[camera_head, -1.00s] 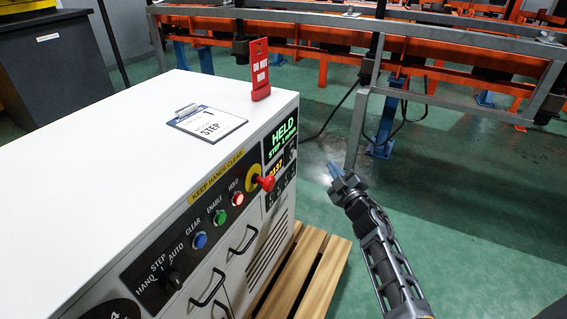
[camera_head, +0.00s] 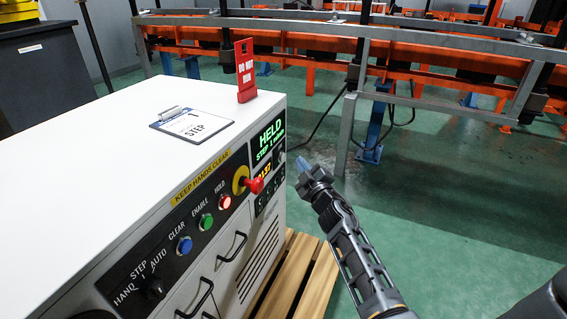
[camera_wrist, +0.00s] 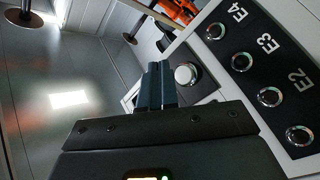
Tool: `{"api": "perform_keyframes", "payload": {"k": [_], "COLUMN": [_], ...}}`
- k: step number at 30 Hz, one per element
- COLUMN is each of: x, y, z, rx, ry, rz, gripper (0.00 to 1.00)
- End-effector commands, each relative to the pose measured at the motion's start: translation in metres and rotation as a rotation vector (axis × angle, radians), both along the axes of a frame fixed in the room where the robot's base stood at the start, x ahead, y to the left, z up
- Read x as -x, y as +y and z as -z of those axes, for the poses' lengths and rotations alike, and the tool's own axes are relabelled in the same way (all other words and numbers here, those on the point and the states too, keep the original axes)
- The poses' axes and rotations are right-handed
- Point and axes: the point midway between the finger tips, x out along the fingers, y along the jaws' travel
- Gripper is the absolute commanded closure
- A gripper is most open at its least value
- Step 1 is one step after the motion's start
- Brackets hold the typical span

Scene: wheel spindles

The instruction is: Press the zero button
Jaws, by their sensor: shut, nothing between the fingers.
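My gripper (camera_head: 302,165) is shut and empty, in front of the right end of the cabinet's control panel (camera_head: 215,200). In the wrist view, my fingers (camera_wrist: 158,70) point toward a pale round button (camera_wrist: 187,74) on a small black plate. The fingertips appear just left of that button; I cannot tell whether they touch it. A black strip beside it bears several ringed buttons (camera_wrist: 242,62), with labels E4, E3 and E2 readable. No zero label is readable. In the head view, an orange numeric display (camera_head: 264,172) sits below the green "HELD" screen (camera_head: 270,143).
The white cabinet (camera_head: 110,180) carries a red mushroom knob (camera_head: 254,185) and red, green (camera_head: 206,222) and blue (camera_head: 184,245) buttons. A clipboard (camera_head: 192,124) and red "DO NOT RUN" tag (camera_head: 246,72) are on top. A wooden pallet (camera_head: 300,275) lies below.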

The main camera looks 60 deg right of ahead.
Motion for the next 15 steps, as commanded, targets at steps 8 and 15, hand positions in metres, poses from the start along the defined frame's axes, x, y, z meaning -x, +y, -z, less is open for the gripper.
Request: {"api": "perform_keyframes", "payload": {"k": [8, 15], "x": [-0.020, -0.022], "y": [0.002, 0.002], "z": [0.000, 0.000], "rx": [0.000, 0.000], "ry": [0.000, 0.001], "rz": [-0.001, -0.001], "gripper": [1.00, 1.00]}}
